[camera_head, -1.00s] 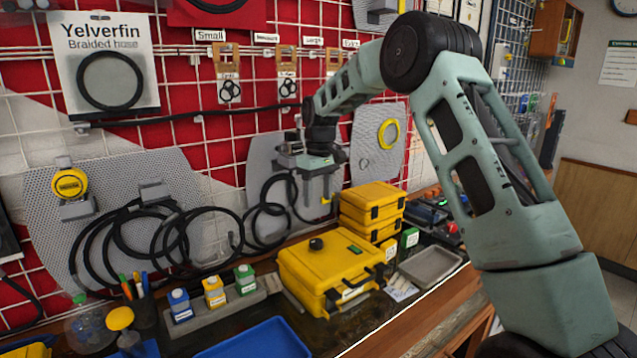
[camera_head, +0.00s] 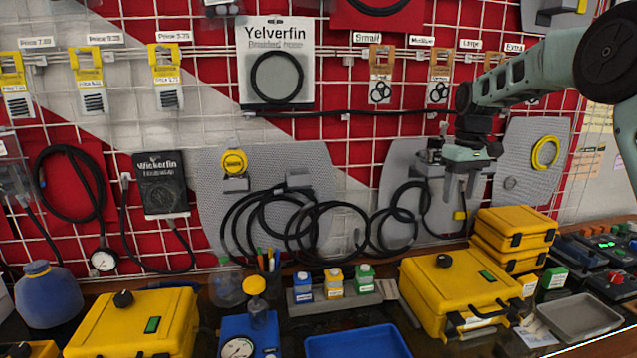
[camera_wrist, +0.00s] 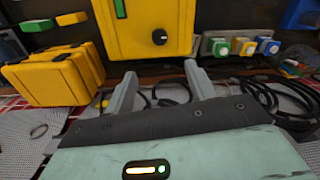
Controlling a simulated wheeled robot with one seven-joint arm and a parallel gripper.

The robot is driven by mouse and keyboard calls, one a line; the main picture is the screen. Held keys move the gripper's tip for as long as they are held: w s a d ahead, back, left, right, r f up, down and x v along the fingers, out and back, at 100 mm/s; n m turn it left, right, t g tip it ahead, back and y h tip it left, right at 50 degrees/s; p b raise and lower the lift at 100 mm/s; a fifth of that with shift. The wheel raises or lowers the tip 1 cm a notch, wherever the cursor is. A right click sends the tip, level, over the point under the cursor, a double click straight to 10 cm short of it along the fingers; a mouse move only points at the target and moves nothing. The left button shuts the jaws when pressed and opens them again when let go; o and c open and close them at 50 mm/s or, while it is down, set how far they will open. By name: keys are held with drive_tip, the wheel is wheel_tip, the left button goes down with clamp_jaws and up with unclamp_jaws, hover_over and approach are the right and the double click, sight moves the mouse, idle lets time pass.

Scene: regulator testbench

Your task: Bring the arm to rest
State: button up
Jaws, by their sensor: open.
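My gripper (camera_head: 461,196) hangs from my arm at the right of the head view, with its fingers pointing down. It is in front of the grey backing panel and above the yellow cases. In the wrist view my gripper (camera_wrist: 158,84) shows two grey fingers spread apart with nothing between them. The large yellow case (camera_head: 455,290) with a black knob stands on the bench below it, apart from the fingers; it also shows in the wrist view (camera_wrist: 140,45).
Stacked yellow cases (camera_head: 512,232) stand right of the large one. A grey tray (camera_head: 580,318), a blue tray (camera_head: 355,340) and small bottles (camera_head: 335,278) are on the bench. Black hoses (camera_head: 315,230) hang on the wall grid behind. The air around the gripper looks clear.

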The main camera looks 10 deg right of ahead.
drive_tip(key=s+a+f+n, duration=0.1)
drive_tip(key=s+a+n, duration=0.1)
drive_tip(key=s+a, duration=0.9)
drive_tip(key=s+a+f+n, duration=0.1)
drive_tip(key=s+a, duration=0.5)
drive_tip(key=a, duration=0.9)
drive_tip(key=s+a+f+n, duration=0.1)
drive_tip(key=s+a+f, duration=0.1)
drive_tip(key=s, duration=0.9)
drive_tip(key=s+a+f+n, duration=0.1)
drive_tip(key=s+f, duration=0.2)
drive_tip(key=s, duration=0.9)
drive_tip(key=shift+a+f, duration=0.25)
drive_tip(key=shift+a, duration=0.15)
drive_tip(key=shift+w+d, duration=0.1)
